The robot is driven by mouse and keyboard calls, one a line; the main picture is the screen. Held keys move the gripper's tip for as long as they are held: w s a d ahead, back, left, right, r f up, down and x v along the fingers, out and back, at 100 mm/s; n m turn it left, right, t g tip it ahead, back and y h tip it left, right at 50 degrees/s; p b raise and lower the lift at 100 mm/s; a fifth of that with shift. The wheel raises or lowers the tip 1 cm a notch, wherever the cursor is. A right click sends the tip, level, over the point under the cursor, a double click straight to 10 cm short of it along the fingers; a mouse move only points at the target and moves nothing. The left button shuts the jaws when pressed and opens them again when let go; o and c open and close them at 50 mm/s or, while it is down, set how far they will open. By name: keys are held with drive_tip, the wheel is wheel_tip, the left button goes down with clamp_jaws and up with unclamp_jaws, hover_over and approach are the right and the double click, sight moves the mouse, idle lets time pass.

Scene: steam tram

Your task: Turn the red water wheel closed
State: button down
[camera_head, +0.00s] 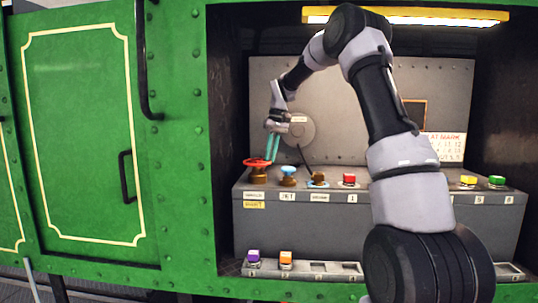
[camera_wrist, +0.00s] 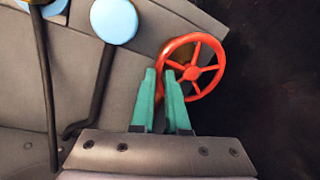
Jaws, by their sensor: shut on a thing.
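The red water wheel (camera_head: 257,162) sits on a brass valve at the left end of the grey console. In the wrist view the red wheel (camera_wrist: 207,70) shows its round rim, spokes and hub. My gripper (camera_head: 270,158) comes down from above on the wheel's right side in the head view. Its green fingers are close together at the rim, and in the wrist view my gripper (camera_wrist: 162,75) is shut on the left part of the rim. The fingertips partly hide that stretch of rim.
A blue-topped knob (camera_head: 288,171) stands just right of the wheel; it also shows in the wrist view (camera_wrist: 114,21). Red (camera_head: 349,178), yellow (camera_head: 468,181) and green (camera_head: 497,181) buttons sit further right. The green cab wall (camera_head: 180,130) bounds the left.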

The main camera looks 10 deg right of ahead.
drive_tip(key=s+m, duration=0.1)
drive_tip(key=m, duration=0.2)
drive_tip(key=shift+s+a+m+t, duration=0.1)
drive_tip(key=shift+s+m+t, duration=0.2)
drive_tip(key=shift+s+m, duration=0.1)
drive_tip(key=s+a+m, duration=0.1)
drive_tip(key=m, duration=0.2)
drive_tip(key=s+a+m+t+h, duration=0.1)
drive_tip(key=m, duration=0.2)
drive_tip(key=s+m, duration=0.1)
drive_tip(key=m, duration=0.3)
drive_tip(key=shift+a, duration=0.4)
drive_tip(key=shift+s+a+m+t+h, duration=0.15)
drive_tip(key=shift+a+m+h, duration=0.15)
drive_tip(key=shift+m, duration=0.65)
drive_tip(key=shift+s+a+m+t+h, duration=0.15)
drive_tip(key=shift+a+m, duration=0.25)
drive_tip(key=shift+m, duration=0.55)
drive_tip(key=c, duration=1.2)
unclamp_jaws()
drive_tip(key=shift+w, duration=0.1)
